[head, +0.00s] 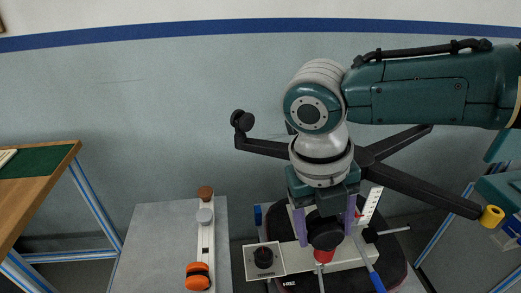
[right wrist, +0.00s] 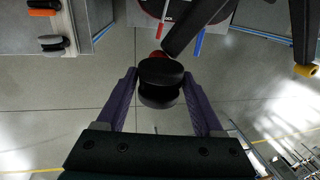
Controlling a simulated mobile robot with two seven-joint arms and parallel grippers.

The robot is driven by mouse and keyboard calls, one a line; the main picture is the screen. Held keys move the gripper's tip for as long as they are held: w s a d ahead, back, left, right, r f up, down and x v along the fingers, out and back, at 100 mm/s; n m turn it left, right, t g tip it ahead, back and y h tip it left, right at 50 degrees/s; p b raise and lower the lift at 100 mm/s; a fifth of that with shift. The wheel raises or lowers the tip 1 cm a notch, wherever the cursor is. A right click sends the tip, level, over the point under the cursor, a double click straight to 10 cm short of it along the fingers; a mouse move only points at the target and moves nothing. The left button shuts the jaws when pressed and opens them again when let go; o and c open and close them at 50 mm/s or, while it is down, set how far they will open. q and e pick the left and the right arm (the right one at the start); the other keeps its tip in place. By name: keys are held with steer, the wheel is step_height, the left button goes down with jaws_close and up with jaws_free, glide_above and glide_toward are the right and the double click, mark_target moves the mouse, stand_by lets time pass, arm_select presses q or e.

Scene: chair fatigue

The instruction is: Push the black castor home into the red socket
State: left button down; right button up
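The black castor (head: 325,234) is between the two purple fingers of my right gripper (head: 326,222), which points down and is shut on it by its sides. In the right wrist view the castor (right wrist: 160,84) sits at the fingertips (right wrist: 160,76). The red socket (head: 323,256) shows directly below the castor in the head view. It is mostly hidden behind the castor in the right wrist view (right wrist: 156,54). I cannot tell how deep the castor sits in it. My left gripper is out of view.
Black star-base legs (head: 425,188) spread around; one ends in a yellow socket (head: 492,216), another carries a castor (head: 242,121). A switch box (head: 264,260) stands left of the socket. A grey bench (head: 150,250) holds an orange-and-black item (head: 198,276). A wooden table (head: 45,195) is at far left.

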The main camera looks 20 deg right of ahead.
mark_target(313, 225)
steer(key=o, duration=0.4)
steer(key=shift+c, duration=0.2)
steer(key=r, duration=0.3)
steer(key=a+r, duration=0.1)
steer(key=r, duration=0.4)
steer(key=shift+w+a+r, duration=0.25)
steer(key=shift+a+r, duration=0.15)
steer(key=shift+r, duration=0.5)
